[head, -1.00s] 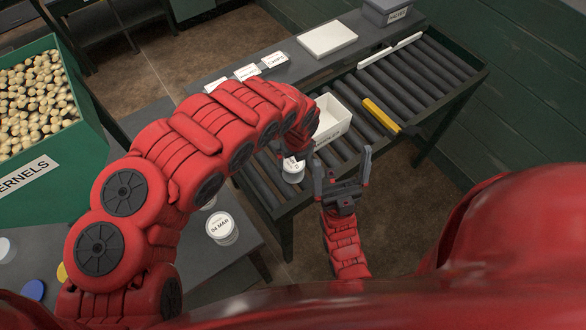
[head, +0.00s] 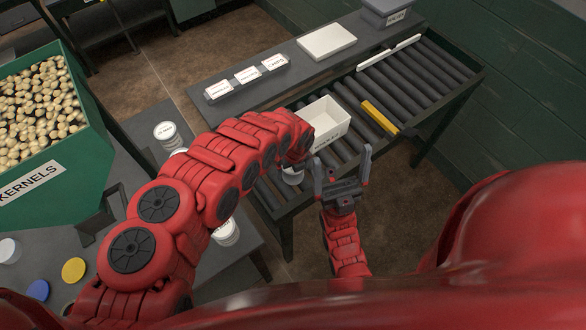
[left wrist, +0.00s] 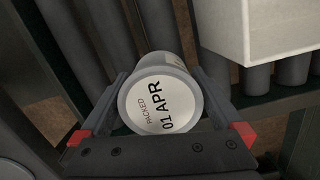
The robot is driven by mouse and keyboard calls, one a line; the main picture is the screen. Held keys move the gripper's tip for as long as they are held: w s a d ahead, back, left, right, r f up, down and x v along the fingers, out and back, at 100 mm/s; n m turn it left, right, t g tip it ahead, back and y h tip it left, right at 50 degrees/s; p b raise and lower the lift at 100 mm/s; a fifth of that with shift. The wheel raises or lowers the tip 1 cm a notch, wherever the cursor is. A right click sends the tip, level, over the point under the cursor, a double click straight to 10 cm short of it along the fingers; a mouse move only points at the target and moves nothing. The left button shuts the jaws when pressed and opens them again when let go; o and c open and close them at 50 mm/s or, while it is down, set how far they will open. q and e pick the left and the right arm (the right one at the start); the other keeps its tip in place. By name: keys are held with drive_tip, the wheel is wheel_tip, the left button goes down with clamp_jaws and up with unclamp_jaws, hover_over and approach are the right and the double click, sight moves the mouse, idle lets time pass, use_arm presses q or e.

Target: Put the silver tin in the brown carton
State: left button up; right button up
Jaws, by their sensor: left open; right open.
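A pale grey-silver tin with a white lid reading "PACKED 01 APR" (left wrist: 160,103) stands at the near side of the roller conveyor; it shows partly in the head view (head: 292,177). My left gripper (left wrist: 165,95) is open, its fingers on either side of this tin; I cannot tell whether they touch it. In the head view my left arm hides most of that gripper. No brown carton shows; an open cream-white carton (head: 325,118) stands on the rollers just beyond the tin. My right gripper (head: 342,168) is open and empty in front of the conveyor.
Other tins (head: 166,132) stand on the left table, partly behind my arm. A green bin of kernels (head: 50,185) is at left. A yellow bar (head: 380,118) crosses the rollers right of the carton.

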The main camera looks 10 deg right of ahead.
use_arm(q)
drive_tip(key=c, duration=1.4)
drive_tip(key=shift+c, duration=0.2)
drive_tip(key=shift+r, duration=0.15)
